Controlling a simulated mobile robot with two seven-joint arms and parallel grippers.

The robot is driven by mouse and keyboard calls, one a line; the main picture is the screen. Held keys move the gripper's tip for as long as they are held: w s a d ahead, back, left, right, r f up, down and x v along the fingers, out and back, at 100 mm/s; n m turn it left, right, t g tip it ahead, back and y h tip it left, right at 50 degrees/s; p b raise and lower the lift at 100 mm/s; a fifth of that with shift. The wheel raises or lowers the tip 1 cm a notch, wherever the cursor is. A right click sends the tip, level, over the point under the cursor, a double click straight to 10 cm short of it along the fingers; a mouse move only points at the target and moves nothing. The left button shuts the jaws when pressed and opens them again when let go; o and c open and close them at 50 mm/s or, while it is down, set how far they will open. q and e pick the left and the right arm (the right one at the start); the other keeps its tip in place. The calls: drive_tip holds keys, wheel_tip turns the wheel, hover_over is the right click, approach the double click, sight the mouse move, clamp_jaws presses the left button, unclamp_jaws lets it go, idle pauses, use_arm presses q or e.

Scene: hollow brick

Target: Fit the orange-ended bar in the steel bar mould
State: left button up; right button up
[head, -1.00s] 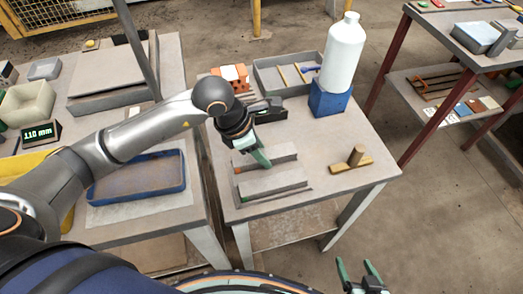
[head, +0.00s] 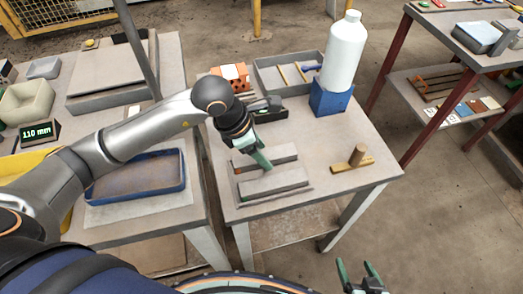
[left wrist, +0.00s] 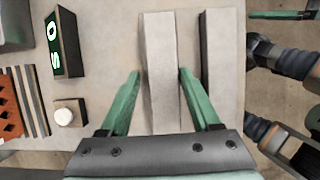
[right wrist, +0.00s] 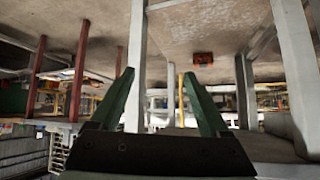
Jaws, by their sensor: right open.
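Two long grey pieces lie parallel on the right-hand table.
Behind stand an orange hollow brick (head: 232,75), a grey tray (head: 262,78) and a white bottle (head: 343,50) on a blue block (head: 330,99). A wooden piece with an upright peg (head: 351,160) lies right. The table's front right is clear.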

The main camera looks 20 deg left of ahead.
use_arm(q)
drive_tip(key=shift+s+d+f, duration=0.2)
drive_tip(key=shift+s+f, duration=0.1)
drive_tip(key=shift+s, duration=0.1)
use_arm(e)
drive_tip(key=shift+s, duration=0.1)
use_arm(q)
drive_tip(key=shift+a+r, duration=0.2)
drive_tip(key=shift+r, duration=0.5)
drive_tip(key=v, duration=1.1)
drive_tip(key=shift+w+a+r, duration=0.2)
drive_tip(key=shift+w+r, duration=0.05)
drive_tip(key=shift+r, duration=0.1)
use_arm(e)
drive_tip(key=shift+w+a+r, duration=0.35)
drive_tip(key=shift+a+r, duration=0.15)
drive_tip(key=shift+r, duration=0.1)
